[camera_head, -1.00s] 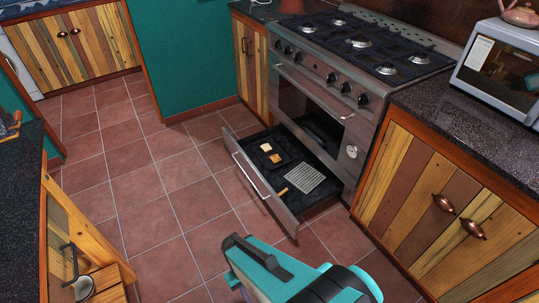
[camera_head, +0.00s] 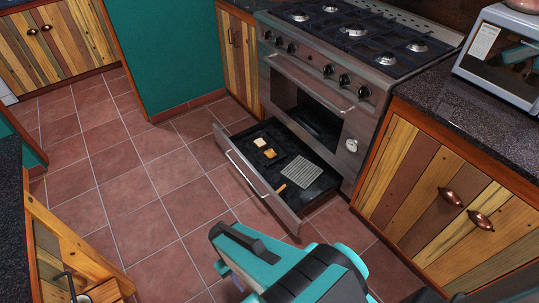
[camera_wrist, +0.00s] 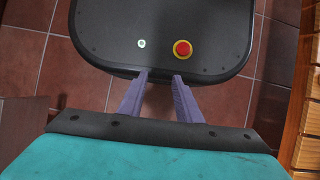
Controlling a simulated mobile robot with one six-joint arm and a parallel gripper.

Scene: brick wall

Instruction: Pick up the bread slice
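Two small bread slices lie in the pulled-out drawer (camera_head: 282,205) under the oven. A pale bread slice (camera_head: 260,142) is nearer the oven's left side, and a browner bread slice (camera_head: 270,153) lies just right of and below it. They seem to rest on a dark tray or pan. My gripper (camera_wrist: 160,75) shows in the wrist view with its two purple fingers apart and nothing between them. It points over my own dark base, away from the drawer. In the head view my teal arm is at the bottom middle, and the fingers are mostly hidden.
A wire rack (camera_head: 298,174) and a small wooden-handled item (camera_head: 281,188) also lie in the drawer. The stove (camera_head: 340,80) stands behind it. A wooden cabinet (camera_head: 440,190) is at right, a counter (camera_head: 12,215) at left. Tiled floor (camera_head: 150,190) is clear left of the drawer.

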